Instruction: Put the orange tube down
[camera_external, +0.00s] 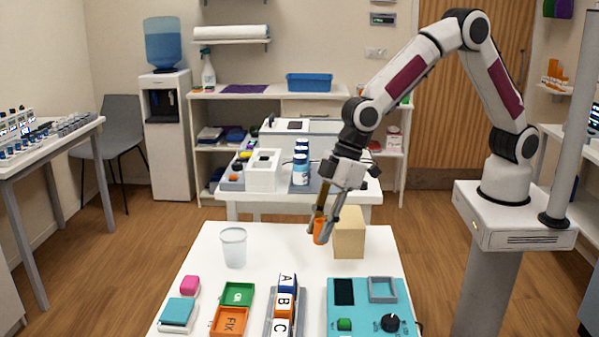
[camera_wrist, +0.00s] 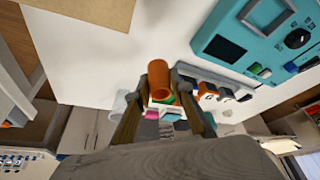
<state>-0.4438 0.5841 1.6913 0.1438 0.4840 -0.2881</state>
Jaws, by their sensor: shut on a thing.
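The orange tube (camera_external: 320,231) is between the fingers of my gripper (camera_external: 327,222). My gripper is shut on it and points down over the back part of the white table (camera_external: 285,258). In the wrist view the tube (camera_wrist: 160,82) sits between the fingertips (camera_wrist: 165,95), with its open round end showing. In the external view a finger covers part of the tube. The tube looks held above the tabletop, but I cannot tell how far its lower end is from it.
A tan block (camera_external: 349,235) stands close to the right of the tube. A clear cup (camera_external: 233,247) stands to the left. Lettered blocks (camera_external: 284,302), green and orange trays (camera_external: 237,294) and a teal panel (camera_external: 368,309) fill the front. The tabletop between cup and tube is clear.

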